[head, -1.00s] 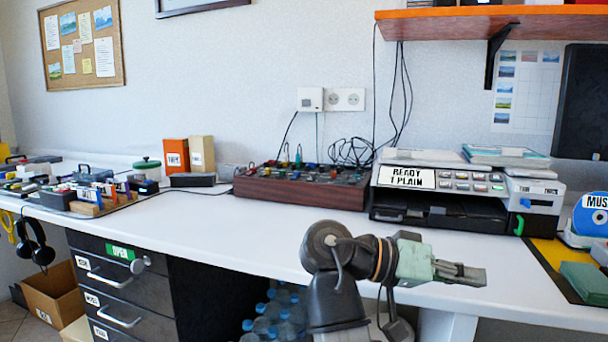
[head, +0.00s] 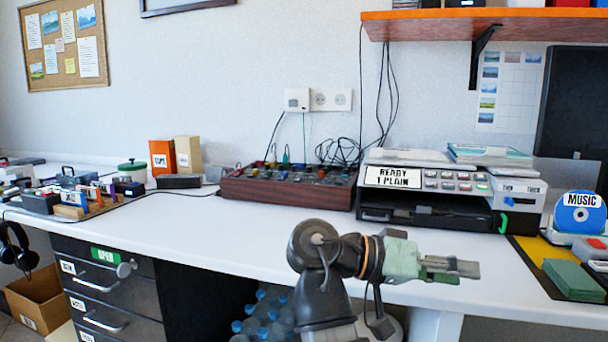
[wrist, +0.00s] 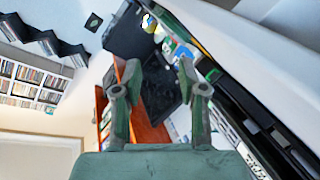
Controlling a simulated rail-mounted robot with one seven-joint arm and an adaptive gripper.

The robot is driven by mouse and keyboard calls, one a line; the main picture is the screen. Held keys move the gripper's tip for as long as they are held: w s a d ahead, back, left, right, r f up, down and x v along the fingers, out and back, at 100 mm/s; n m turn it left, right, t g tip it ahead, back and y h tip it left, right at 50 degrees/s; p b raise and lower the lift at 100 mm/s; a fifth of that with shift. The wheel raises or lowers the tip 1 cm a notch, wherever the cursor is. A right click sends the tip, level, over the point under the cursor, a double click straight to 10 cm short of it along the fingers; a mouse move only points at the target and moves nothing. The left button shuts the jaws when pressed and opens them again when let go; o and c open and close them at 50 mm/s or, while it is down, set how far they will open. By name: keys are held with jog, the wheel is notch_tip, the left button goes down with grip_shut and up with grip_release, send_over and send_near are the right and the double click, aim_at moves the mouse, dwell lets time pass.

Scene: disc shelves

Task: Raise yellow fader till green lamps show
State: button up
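A wood-sided mixer box (head: 288,188) with coloured knobs and cables stands at the back of the white desk, left of the printer. The yellow fader and any green lamps on it are too small to tell apart in the head view. My gripper (head: 478,268) is in front of the desk's front edge, right of and well short of the mixer, pointing right. In the wrist view my gripper (wrist: 156,85) has its two fingers apart with nothing between them. The mixer cannot be made out in the wrist view.
A printer (head: 440,190) reading "READY 1 PLAIN" stands right of the mixer. An orange shelf (head: 485,22) hangs above it. The white desktop (head: 225,235) before the mixer is clear.

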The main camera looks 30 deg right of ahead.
jog(key=w+d+r+n+t+p, duration=0.1)
jog(key=w+d+r+n+p, duration=0.15)
jog(key=w+r+p, duration=0.8)
jog(key=w+d+r+n+t+p, duration=0.1)
jog(key=w+d+r+n+p, duration=0.15)
jog(key=w+r+p, duration=0.85)
jog(key=w+d+r+n+t+y+p, duration=0.1)
jog(key=w+d+r+t+y+p, duration=0.15)
jog(key=w+p, duration=0.75)
jog(key=w+d+r+n+t+y+p, duration=0.1)
jog(key=w+r+p, duration=0.2)
jog(key=w+p, duration=0.7)
jog(key=m+t+y+p, duration=0.1)
jog(key=t+y+p, duration=0.2)
jog(key=y+p, duration=0.8)
send_over(256, 172)
jog(key=w, duration=0.2)
notch_tip(256, 172, down, 7)
jog(key=h, duration=0.2)
jog(key=shift+y, duration=0.25)
jog(key=f+p, duration=0.1)
jog(key=f, duration=0.4)
jog(key=f+p, duration=0.2)
jog(key=f, duration=0.4)
jog(key=f+p, duration=0.1)
jog(key=f, duration=0.4)
jog(key=shift+s+d+f, duration=0.25)
jog(key=shift+d+f, duration=0.05)
jog(key=shift+d, duration=0.05)
